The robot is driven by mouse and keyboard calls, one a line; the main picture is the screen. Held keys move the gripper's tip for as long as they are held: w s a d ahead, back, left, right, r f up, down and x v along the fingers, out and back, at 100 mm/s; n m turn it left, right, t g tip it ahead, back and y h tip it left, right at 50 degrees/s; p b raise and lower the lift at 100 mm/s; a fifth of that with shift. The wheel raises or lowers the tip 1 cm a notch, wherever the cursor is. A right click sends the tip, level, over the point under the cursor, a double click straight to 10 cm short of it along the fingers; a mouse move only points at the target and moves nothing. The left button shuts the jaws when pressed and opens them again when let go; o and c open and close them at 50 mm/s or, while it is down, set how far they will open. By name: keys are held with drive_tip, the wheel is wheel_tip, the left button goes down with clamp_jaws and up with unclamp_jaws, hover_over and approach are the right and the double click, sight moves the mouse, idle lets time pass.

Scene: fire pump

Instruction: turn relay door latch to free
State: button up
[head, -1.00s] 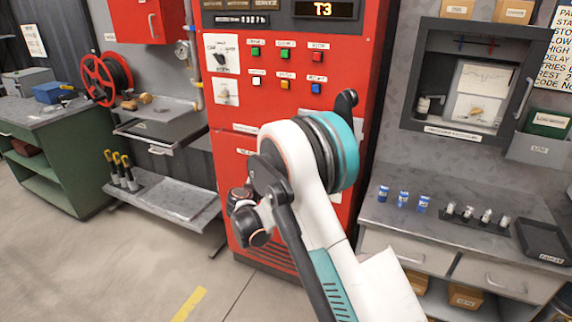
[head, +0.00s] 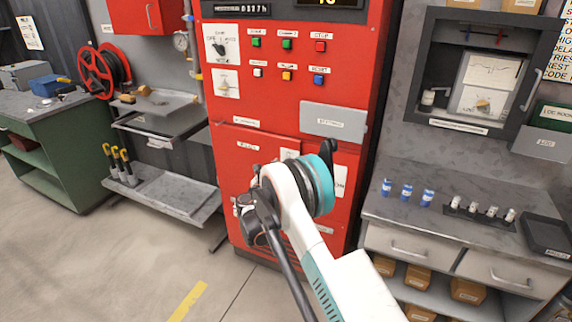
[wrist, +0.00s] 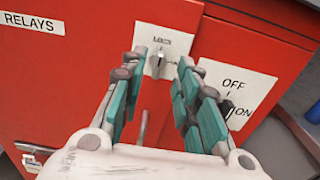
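The relay door (wrist: 70,75) is a red panel with a RELAYS label (wrist: 33,23) in the wrist view. Its latch (wrist: 157,64) is a small light knob on a white plate (wrist: 177,38) with a "Lock" mark at the top and a second mark at the right, too small to read surely. The knob looks roughly upright. My gripper (wrist: 162,68) is open, its teal fingers on either side of the knob in the picture; I cannot tell whether they touch it. In the head view my arm hides most of the gripper and the latch knob.
An OFF/ON plate (wrist: 232,95) with a black handle (wrist: 226,108) sits close to the right finger. The red cabinet (head: 270,105) carries several buttons above. A grey counter (head: 450,225) with blue cans stands at the right, a metal shelf (head: 175,190) at the left.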

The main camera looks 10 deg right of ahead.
drive_tip(key=b+x, duration=0.1)
drive_tip(key=x, duration=0.5)
clamp_jaws()
